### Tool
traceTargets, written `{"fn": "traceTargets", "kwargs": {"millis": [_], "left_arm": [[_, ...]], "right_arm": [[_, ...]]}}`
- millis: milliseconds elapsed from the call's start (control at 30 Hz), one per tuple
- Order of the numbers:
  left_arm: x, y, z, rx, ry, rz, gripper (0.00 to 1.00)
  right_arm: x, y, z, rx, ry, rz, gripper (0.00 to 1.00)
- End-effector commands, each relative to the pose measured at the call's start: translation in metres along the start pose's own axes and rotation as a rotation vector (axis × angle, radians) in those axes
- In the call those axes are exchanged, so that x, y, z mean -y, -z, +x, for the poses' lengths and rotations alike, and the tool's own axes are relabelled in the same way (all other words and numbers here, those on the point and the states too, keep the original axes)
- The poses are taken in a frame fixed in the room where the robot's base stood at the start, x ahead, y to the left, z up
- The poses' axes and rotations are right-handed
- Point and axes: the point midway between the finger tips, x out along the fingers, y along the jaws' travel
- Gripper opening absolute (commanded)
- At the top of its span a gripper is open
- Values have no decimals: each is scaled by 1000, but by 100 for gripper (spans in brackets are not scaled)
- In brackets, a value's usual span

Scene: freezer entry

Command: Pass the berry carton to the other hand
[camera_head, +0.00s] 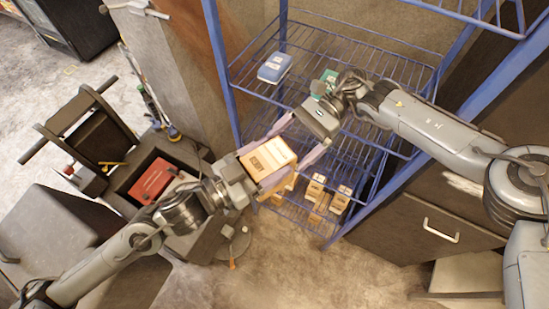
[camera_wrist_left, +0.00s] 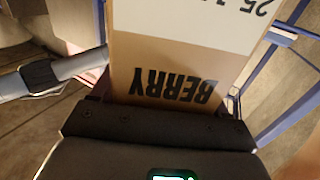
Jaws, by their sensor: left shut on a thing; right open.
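The berry carton (camera_head: 268,158) is a tan box with dark print, held in the air in front of the blue wire rack. In the left wrist view the carton (camera_wrist_left: 170,75) fills the middle, with "BERRY" upside down and a white label band. My left gripper (camera_head: 262,167) is shut on the carton from the lower left. My right gripper (camera_head: 295,143) is open and comes from the upper right, its pale fingers spread towards the carton's far end. I cannot tell whether those fingers touch the carton.
The blue wire rack (camera_head: 232,92) stands behind the carton. A blue-and-white box (camera_head: 274,67) and a green box (camera_head: 329,76) are on its upper shelf. Several small tan cartons (camera_head: 340,199) sit lower down. A dark cart with a red box (camera_head: 153,181) stands at left. Open floor lies in front.

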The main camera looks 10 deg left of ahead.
Motion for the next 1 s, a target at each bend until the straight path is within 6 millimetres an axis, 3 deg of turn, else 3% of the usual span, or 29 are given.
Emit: {"fn": "traceTargets", "kwargs": {"millis": [200,400,833,867,1000], "left_arm": [[0,2,0,-4,0,0,25],[0,2,0,-4,-1,0,25],[-1,2,0,-5,-2,0,25],[-1,2,0,-5,-2,0,25],[-1,2,0,-5,-3,0,25]], "right_arm": [[0,-1,33,1,-1,0,100],[0,0,51,1,1,0,100],[1,-1,58,1,3,0,100],[1,-1,58,1,3,0,98],[1,-1,58,1,3,-1,77]]}}
